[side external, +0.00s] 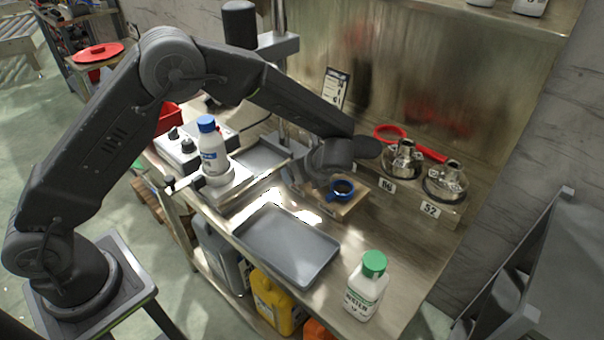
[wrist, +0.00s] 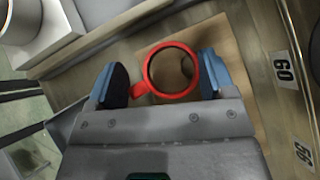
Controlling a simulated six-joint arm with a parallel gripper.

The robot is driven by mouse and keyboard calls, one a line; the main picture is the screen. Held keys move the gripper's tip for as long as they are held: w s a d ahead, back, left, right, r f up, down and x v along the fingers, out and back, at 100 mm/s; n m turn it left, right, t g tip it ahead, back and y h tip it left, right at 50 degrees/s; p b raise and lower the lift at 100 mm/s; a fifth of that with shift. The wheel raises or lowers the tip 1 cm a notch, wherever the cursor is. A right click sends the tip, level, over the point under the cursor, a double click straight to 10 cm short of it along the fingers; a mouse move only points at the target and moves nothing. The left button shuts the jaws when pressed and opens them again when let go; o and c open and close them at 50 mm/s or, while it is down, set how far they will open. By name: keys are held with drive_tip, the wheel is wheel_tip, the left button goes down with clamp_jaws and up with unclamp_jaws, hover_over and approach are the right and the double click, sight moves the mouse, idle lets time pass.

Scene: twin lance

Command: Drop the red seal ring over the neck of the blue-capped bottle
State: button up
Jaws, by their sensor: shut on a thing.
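In the wrist view the red seal ring (wrist: 148,73), with a short tab, is between the two blue fingertips of my gripper (wrist: 163,80). My gripper is shut on it, the tab towards the left finger. In the side view my gripper (side external: 336,186) is low over a small wooden block (side external: 352,207). A blue ring-like shape shows there; I cannot tell whether it is part of my fingertips. The blue-capped bottle (side external: 211,152) stands upright on a white stand at the left. In the wrist view a white rounded body, likely this bottle, is cut off at the upper left.
A grey tray (side external: 287,247) lies in front of the block. A green-capped bottle (side external: 367,287) stands at the bench's front right. Metal fittings (side external: 405,160) with number plates and a red loop-ended tool (side external: 427,151) are behind. A small tray (side external: 262,156) lies beside the bottle's stand.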

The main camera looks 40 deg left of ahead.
wheel_tip(320, 180, up, 14)
drive_tip(key=s+d, duration=0.2)
approach(200, 120)
drive_tip(key=s+d+f, duration=0.1)
drive_tip(key=d, duration=0.2)
drive_tip(key=w+a, duration=0.1)
drive_tip(key=a, duration=0.2)
drive_tip(key=a+r, duration=0.1)
drive_tip(key=a, duration=0.1)
drive_tip(key=w+a+r, duration=0.1)
drive_tip(key=a, duration=0.2)
drive_tip(key=shift+w+a+r, duration=0.2)
drive_tip(key=shift+w+a, duration=0.15)
drive_tip(key=shift+a, duration=0.05)
drive_tip(key=shift+f, duration=0.15)
drive_tip(key=shift+f, duration=2.35)
drive_tip(key=shift+f, duration=1.25)
